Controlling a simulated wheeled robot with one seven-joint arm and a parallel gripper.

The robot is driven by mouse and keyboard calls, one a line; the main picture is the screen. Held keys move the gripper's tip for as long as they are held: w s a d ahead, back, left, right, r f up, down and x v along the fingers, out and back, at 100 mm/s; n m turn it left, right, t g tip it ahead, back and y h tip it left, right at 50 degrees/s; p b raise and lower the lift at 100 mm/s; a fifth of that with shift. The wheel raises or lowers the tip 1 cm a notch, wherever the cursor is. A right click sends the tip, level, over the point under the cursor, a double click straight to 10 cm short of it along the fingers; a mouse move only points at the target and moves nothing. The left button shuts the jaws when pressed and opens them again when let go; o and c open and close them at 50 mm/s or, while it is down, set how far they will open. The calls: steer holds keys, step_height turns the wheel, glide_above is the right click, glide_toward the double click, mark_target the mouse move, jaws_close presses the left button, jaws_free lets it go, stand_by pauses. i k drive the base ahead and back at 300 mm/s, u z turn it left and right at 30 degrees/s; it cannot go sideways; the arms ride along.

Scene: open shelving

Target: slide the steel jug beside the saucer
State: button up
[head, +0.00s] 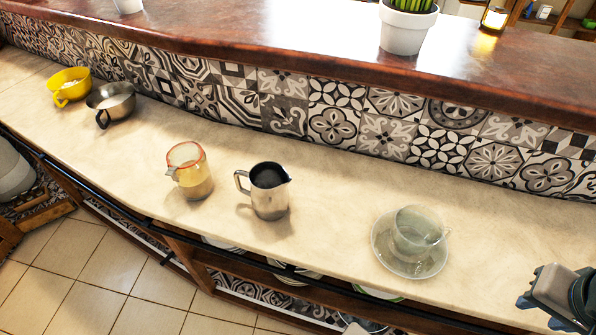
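The steel jug (270,201) stands upright on the pale counter near the middle of the head view, with its handle to the left and its spout to the right. The saucer (385,262) lies on the counter to the right of the jug, with bare counter between them. A clear glass cup (416,234) stands on the saucer. My gripper (540,302) is at the lower right edge, cut off by the frame, right of the saucer and apart from both. Whether its fingers are open or shut is unclear.
A glass jug with an orange rim (190,178) stands left of the steel jug. A grey cup (112,103) and a yellow cup (70,85) are farther left. A tiled wall (385,135) and raised wooden ledge (300,45) run behind. A dark rail (110,205) runs along the front.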

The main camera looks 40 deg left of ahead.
mark_target(269, 194)
steer(key=k, duration=0.15)
steer(key=u, duration=2.8)
steer(key=i, duration=0.4)
steer(key=z, duration=0.25)
